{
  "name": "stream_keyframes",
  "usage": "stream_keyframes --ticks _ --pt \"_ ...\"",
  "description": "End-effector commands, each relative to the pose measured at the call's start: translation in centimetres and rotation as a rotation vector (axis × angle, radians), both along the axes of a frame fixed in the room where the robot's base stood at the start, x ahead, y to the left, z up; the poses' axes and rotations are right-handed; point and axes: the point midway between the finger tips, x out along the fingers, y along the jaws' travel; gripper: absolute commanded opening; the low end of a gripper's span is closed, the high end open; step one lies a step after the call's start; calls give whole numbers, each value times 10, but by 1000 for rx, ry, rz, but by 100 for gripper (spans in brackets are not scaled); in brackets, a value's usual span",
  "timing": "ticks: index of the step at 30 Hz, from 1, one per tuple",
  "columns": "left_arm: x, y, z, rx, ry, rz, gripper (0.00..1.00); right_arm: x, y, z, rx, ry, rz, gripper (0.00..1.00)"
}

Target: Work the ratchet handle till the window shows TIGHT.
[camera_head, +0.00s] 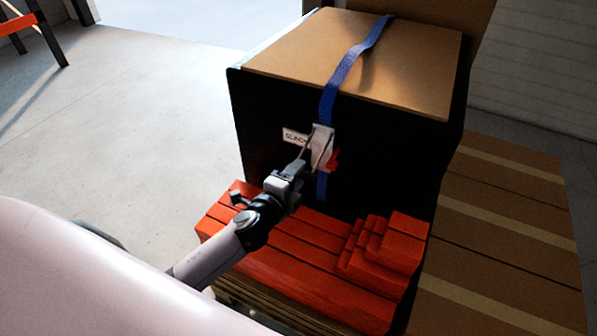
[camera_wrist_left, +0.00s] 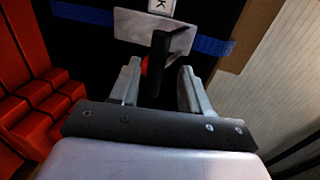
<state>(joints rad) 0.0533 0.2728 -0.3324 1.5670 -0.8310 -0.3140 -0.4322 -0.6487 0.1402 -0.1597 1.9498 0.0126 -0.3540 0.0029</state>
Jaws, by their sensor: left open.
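The ratchet (camera_head: 324,147) is a pale metal plate on a blue strap (camera_head: 342,75) at the front of a large dark box. Its plate also shows in the left wrist view (camera_wrist_left: 183,39). A white window (camera_head: 294,137) beside it appears to read SLACK, partly covered; its K shows in the left wrist view (camera_wrist_left: 161,5). The dark ratchet handle (camera_wrist_left: 159,60) stands out from the plate. My left gripper (camera_wrist_left: 160,75) is open, its fingers on either side of the handle with gaps visible. It reaches the ratchet from lower left in the head view (camera_head: 304,160). My right gripper is out of view.
The dark box has a cardboard top (camera_head: 400,65). Stepped orange-red blocks (camera_head: 300,255) lie below the ratchet, under my left arm. Brown slatted boards (camera_head: 510,220) are at right. A small red part (camera_head: 334,160) sits by the ratchet.

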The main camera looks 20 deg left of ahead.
Motion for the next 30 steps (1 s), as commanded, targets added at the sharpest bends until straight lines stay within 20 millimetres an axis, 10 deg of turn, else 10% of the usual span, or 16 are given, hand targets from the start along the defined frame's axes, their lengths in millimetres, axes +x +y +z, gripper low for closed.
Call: stream_keyframes --ticks 10,23,27,30 --pt "-43 2 9 2 -3 0 46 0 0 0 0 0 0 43" --pt "-51 2 12 2 -5 -1 46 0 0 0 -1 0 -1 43" --pt "-52 2 13 -25 -2 2 1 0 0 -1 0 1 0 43" --pt "-53 1 16 -118 10 16 0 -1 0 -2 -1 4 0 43"
